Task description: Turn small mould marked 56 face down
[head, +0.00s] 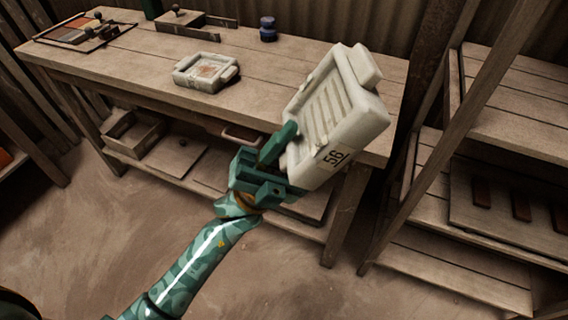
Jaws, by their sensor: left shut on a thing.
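The small mould marked 56 (330,112) is a white block with a ribbed recess on its face and a label reading 56 near its lower edge. My left gripper (284,158) is shut on its lower left edge. It holds the mould up in front of the right part of the workbench (265,62), steeply tilted, with the ribbed face toward the camera. The mould's back is hidden. My right gripper is not in view.
Another white mould (205,72) lies on the bench. A dark blue jar (268,29), a wooden box (184,24) and a tray of colours (82,32) stand further back. Shelving (505,125) stands at the right. The bench's front middle is clear.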

